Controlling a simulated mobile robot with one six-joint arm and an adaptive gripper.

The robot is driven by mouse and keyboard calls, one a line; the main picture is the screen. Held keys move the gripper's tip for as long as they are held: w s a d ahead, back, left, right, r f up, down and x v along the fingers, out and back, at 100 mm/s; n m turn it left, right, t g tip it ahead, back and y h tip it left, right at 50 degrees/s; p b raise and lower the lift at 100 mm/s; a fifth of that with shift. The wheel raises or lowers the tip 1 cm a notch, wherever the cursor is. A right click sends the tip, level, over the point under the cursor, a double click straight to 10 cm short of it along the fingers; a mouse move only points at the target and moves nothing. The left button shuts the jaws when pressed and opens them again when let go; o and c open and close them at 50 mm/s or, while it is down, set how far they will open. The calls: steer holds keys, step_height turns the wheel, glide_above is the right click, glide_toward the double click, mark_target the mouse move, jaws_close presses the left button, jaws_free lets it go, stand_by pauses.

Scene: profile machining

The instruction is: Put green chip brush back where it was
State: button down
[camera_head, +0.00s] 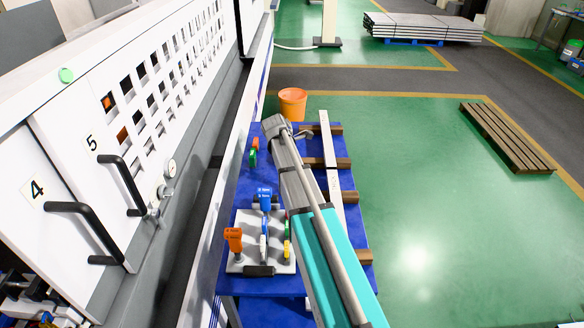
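I cannot make out the green chip brush for certain. A small green item (253,159) with an orange part lies on the blue table (243,185) near its left edge. A slim item with green and yellow parts (287,249) is on a light grey tray (246,222), partly beside my arm. The tray also bears an orange-handled tool (234,238) and blue-handled tools (265,197). My arm reaches forward over the table from the bottom of the picture. Its far end is above the table's far part.
A white machine wall with black handles (122,185) runs along the left, close to the table. A long pale profile (329,150) lies across brown wooden supports (343,163) at the table's right. An orange bucket (293,103) stands beyond.

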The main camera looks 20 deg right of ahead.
steer(key=shift+f, duration=0.15)
steer(key=c, duration=0.5)
jaws_free()
steer(key=shift+c, duration=0.2)
steer(key=p+v, duration=0.3)
steer(key=v, duration=0.1)
steer(key=shift+d, duration=0.15)
steer(key=p+v, duration=0.8)
stand_by(0.8)
steer(key=shift+s, duration=0.1)
